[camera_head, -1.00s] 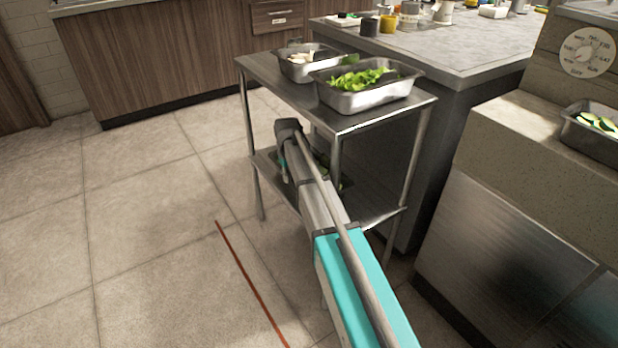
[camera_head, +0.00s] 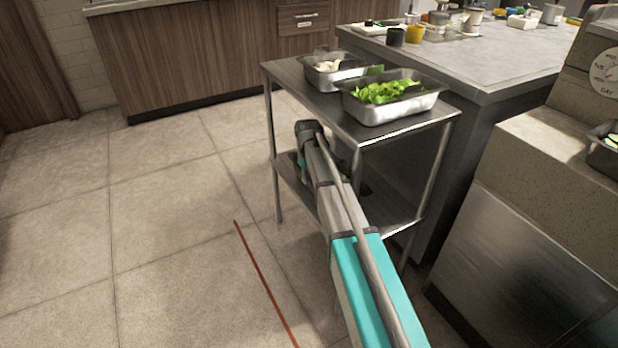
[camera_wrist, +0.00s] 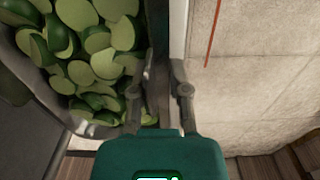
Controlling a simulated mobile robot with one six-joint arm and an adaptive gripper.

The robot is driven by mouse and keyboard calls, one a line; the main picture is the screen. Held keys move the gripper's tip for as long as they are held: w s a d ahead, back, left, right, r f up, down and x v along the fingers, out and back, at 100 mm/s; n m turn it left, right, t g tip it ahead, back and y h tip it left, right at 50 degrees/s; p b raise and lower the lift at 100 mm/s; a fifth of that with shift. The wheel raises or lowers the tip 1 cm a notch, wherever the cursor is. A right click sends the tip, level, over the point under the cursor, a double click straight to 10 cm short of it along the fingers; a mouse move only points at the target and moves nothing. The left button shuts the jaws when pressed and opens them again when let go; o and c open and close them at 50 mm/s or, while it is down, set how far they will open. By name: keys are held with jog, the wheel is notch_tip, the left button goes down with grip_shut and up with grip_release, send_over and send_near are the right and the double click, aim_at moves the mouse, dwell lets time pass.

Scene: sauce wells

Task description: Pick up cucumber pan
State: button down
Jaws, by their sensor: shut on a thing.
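The cucumber pan (camera_wrist: 52,97) is a metal pan of cut green cucumber pieces (camera_wrist: 95,45) filling the left of the wrist view. My gripper (camera_wrist: 160,85) is shut on the pan's wall at its right side, with one finger on the inner side and one outside. In the head view my wrist (camera_head: 310,132) reaches in between the two shelves of a steel rack (camera_head: 395,128). The fingers are hidden there, and the pan is mostly hidden behind my arm and under the top shelf.
A pan of green leaves (camera_head: 395,108) and a smaller pan with pale pieces (camera_head: 322,80) stand on the rack's top shelf. Rack legs (camera_head: 273,150) stand close around my arm. A pan (camera_head: 605,158) sits on the right counter. The floor at left is clear.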

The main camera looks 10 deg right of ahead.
jog(key=shift+d+r+p, duration=0.1)
jog(key=shift+r+p, duration=2.2)
jog(key=shift+r, duration=0.35)
jog(key=s+a, duration=0.3)
jog(key=a, duration=0.6)
jog(key=s+a, duration=0.3)
jog(key=a, duration=0.6)
jog(key=shift+a+f, duration=0.15)
jog(key=shift+a, duration=0.25)
jog(key=shift+s, duration=0.15)
